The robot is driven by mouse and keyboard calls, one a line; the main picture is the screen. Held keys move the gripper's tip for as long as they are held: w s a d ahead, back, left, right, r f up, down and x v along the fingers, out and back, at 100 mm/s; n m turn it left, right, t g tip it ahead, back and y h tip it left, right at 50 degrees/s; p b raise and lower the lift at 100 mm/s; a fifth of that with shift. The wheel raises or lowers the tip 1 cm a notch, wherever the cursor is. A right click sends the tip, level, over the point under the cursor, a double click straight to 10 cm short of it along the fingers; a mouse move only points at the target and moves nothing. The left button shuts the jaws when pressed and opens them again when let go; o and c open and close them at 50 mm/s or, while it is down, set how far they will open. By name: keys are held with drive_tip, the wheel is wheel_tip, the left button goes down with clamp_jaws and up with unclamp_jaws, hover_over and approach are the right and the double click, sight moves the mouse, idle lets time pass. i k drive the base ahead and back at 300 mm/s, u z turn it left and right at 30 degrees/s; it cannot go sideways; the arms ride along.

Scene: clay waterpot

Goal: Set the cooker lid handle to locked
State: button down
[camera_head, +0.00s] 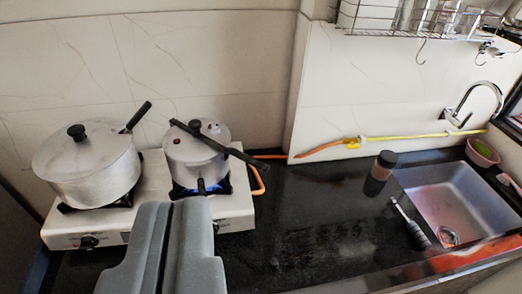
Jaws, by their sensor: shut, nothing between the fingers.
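The cooker (199,162) is a silver pot with a lid, on the right burner of a white two-burner stove. Its long black lid handle (213,143) lies slantwise across the lid, from upper left to lower right. A small red spot and a small grey knob show on the lid. A blue flame shows under the cooker. My gripper (177,208) is grey, shut and empty, at the bottom of the view in front of the stove. It appears apart from the cooker and hides part of the stove front.
A large lidded pot (88,165) with a black knob stands on the left burner. The stove (62,228) sits on a dark counter (300,228). To the right are a dark bottle (379,174), a brush (411,223) and a sink (455,197). A wire rack (420,24) hangs above. Mid-counter is clear.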

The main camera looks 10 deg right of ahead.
sight(257, 164)
drive_tip(key=i, duration=1)
